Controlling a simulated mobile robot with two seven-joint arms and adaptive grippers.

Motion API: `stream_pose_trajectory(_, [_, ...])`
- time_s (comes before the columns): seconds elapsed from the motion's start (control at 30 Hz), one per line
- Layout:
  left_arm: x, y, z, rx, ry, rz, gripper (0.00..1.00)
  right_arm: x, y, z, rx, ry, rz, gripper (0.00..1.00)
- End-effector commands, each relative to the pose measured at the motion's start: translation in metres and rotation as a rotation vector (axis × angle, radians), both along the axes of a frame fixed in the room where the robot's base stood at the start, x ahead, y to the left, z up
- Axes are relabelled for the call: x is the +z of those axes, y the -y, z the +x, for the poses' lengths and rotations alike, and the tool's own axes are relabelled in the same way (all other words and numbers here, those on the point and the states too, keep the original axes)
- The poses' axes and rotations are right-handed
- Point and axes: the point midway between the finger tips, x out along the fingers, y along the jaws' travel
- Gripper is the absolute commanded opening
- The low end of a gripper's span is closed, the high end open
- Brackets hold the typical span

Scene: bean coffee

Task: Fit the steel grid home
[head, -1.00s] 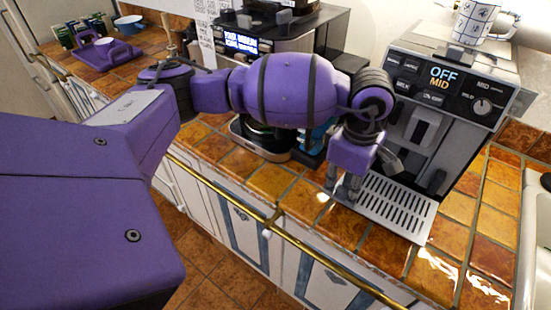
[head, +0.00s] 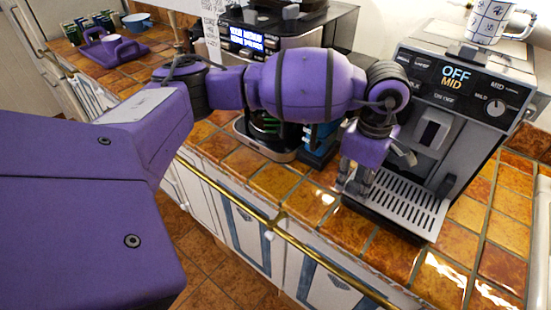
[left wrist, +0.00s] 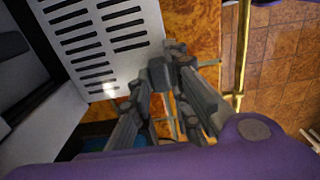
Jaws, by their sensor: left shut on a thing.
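The steel grid (head: 406,206) is a pale slotted plate at the foot of the coffee machine (head: 452,112). It lies about level, with a dark edge showing below its front side. Whether it is fully seated cannot be told. My left gripper (head: 353,185) points down at the grid's near left end. In the left wrist view my left gripper (left wrist: 172,62) is shut at the edge of the steel grid (left wrist: 92,35), and the fingers hide the held part. My right gripper is not in view.
A patterned mug (head: 487,20) stands on top of the coffee machine. A second dark machine with a lit display (head: 247,38) stands behind my left arm. A brass rail (head: 300,240) runs along the counter's front edge. Tiles right of the coffee machine are clear.

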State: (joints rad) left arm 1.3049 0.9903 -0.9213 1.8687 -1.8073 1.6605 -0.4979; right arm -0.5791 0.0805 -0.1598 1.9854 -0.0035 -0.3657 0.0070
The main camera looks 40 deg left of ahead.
Motion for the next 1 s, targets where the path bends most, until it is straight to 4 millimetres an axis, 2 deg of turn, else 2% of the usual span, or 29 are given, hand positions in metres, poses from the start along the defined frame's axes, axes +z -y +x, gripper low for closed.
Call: stream_pose_trajectory(1.0, [-0.0072, -0.0001, 0.0, 0.0, 0.0, 0.0, 0.0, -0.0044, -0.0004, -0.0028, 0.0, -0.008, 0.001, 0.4])
